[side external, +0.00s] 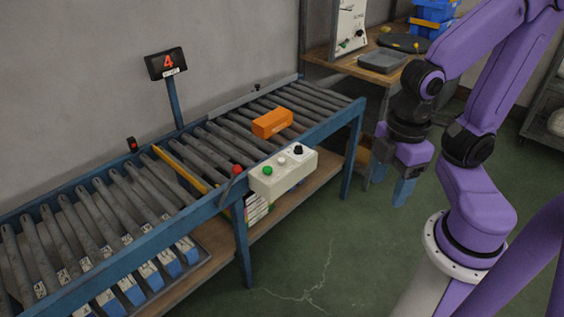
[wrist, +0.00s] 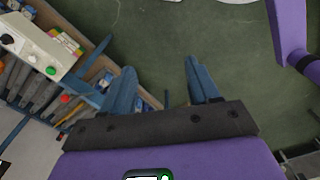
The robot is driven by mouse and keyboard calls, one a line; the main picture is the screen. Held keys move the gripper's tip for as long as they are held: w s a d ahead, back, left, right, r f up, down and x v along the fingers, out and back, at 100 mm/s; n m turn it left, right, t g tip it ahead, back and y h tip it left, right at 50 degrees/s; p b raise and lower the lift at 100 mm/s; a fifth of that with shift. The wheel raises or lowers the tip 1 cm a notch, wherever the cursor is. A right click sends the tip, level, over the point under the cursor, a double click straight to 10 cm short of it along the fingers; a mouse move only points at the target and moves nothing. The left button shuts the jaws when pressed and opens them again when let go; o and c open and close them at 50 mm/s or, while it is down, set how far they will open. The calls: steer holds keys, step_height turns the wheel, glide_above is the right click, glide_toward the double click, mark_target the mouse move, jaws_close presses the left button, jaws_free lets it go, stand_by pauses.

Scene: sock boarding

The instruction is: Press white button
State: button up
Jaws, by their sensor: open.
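The white button (side external: 282,160) sits on top of a pale control box (side external: 284,178), between a green button (side external: 267,170) and a black knob (side external: 298,149). The box is fixed to the near side of the roller conveyor. My gripper (side external: 393,182) hangs to the right of the box, apart from it, with blue fingers pointing down. In the wrist view my gripper (wrist: 160,68) is open and empty over the green floor. The box (wrist: 42,36) shows at the upper left there, with the white button (wrist: 31,59) small but visible.
A red button (side external: 238,169) is beside the box on the conveyor edge. An orange block (side external: 272,123) lies on the rollers. A workbench (side external: 348,70) is at the back. Floor between my gripper and the box is clear.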

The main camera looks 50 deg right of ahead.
steer(key=c, duration=0.6)
steer(key=shift+w+a, duration=0.25)
steer(key=shift+w, duration=0.1)
jaws_close()
steer(key=w+f+m+t, duration=0.15)
steer(key=w+m, duration=0.25)
steer(key=w, duration=0.9)
steer(key=w+f+m, duration=0.3)
steer(key=w, duration=0.9)
steer(key=w+d+f+m, duration=0.2)
steer(key=w+d+f, duration=0.2)
steer(key=w+d, duration=0.4)
steer(key=w+d+f+m+t, duration=0.1)
steer(key=w+d+f+m, duration=0.2)
steer(key=w+d, duration=0.5)
steer(key=d+f, duration=0.1)
steer(key=d, duration=0.1)
steer(key=shift+d+f+m+h, duration=0.3)
steer(key=shift+d+f, duration=0.1)
steer(key=shift+t, duration=0.25)
